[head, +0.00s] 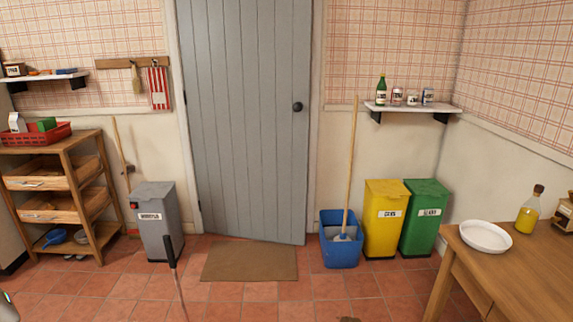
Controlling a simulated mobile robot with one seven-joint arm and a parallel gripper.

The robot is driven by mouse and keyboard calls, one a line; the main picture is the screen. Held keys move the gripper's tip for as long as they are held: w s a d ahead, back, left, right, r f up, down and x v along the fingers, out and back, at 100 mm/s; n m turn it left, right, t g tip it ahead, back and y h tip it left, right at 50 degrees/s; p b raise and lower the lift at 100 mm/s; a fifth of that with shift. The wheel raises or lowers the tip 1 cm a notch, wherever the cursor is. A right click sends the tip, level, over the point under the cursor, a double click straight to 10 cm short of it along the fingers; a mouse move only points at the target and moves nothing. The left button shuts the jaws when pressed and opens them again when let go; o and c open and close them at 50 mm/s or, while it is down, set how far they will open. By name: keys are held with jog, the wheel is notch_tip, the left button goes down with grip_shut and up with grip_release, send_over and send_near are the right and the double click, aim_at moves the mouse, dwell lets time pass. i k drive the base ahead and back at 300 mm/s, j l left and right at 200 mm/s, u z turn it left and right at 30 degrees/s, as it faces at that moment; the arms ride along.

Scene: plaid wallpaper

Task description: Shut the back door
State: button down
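The back door (246,120) is a grey plank door in the middle of the far wall, with a round black knob (297,107) near its right edge. Its bottom edge slants, with the right end lower and nearer to me, so it looks slightly ajar into the room, with its hinge side on the left. The gap at the right jamb (318,150) is narrow and hard to judge. My gripper is not clearly seen; only a small pale piece shows at the lower left corner, and I cannot tell what it is.
A brown mat (249,262) lies before the door. A black-gripped stick (172,252) rises in front. A grey bin (157,222) stands left; a blue bucket with mop (339,252), yellow bin (384,225) and green bin (424,220) stand right. A wooden table (470,262) fills the right foreground.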

aim_at(246, 63)
jog(key=i, duration=1.3)
jog(key=i+z, duration=0.1)
jog(key=i, duration=0.5)
jog(key=i+z, duration=0.15)
jog(key=i, duration=0.5)
jog(key=i+j+z, duration=0.1)
jog(key=i, duration=0.5)
jog(key=i+j+z, duration=0.1)
jog(key=i, duration=0.5)
jog(key=j, duration=0.1)
